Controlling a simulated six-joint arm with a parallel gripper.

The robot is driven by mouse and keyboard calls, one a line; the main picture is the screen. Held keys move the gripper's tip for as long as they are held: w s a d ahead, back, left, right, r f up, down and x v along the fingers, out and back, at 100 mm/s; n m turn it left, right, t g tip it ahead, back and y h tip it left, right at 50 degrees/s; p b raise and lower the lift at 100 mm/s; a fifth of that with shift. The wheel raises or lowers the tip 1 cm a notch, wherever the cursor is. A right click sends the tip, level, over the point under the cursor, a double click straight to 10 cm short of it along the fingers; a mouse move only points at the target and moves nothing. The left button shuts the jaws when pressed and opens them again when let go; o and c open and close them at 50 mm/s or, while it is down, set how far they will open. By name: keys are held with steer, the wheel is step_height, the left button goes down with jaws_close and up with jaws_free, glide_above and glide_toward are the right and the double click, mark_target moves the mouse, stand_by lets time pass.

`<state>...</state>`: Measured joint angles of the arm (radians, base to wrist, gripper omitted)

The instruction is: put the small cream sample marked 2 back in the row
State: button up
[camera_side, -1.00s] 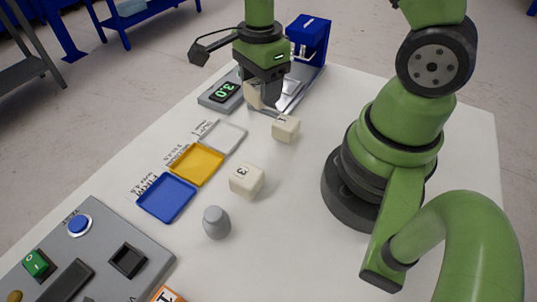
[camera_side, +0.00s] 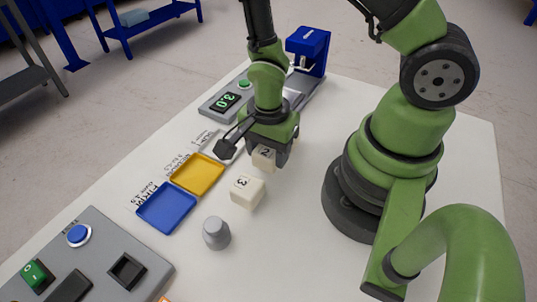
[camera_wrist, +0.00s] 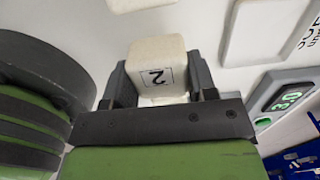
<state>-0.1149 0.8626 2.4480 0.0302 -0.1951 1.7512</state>
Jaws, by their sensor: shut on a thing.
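The small cream sample marked 2 (camera_side: 264,157) is between the jaws of my gripper (camera_side: 268,150). It also shows in the wrist view (camera_wrist: 158,70), with a jaw on either side and its 2 facing the camera. My gripper is shut on it, low over the white table. The cream sample marked 3 (camera_side: 247,190) stands just in front of it on the table. The sample marked 1 is mostly or wholly hidden behind my gripper in the side view. I cannot tell whether sample 2 touches the table.
A yellow tray (camera_side: 198,174) and a blue tray (camera_side: 167,208) lie to the left. A grey weight (camera_side: 216,233) stands in front of sample 3. The blue press (camera_side: 307,50) and the 3.0 display (camera_side: 225,102) are at the back. A control panel (camera_side: 85,262) is front left.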

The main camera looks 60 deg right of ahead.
steer(key=shift+f, duration=0.9)
steer(key=o, duration=0.9)
steer(key=shift+f, duration=0.1)
steer(key=s+r+n+t+y, duration=0.1)
steer(key=r+n, duration=0.6)
steer(key=r, duration=0.8)
steer(key=s+r+n+t+y, duration=0.1)
steer(key=s+r+n+t, duration=0.3)
steer(key=r, duration=1.1)
steer(key=n+t, duration=0.2)
steer(key=n, duration=0.1)
steer(key=shift+s+a, duration=0.15)
steer(key=shift+s, duration=0.2)
steer(key=shift+r, duration=0.1)
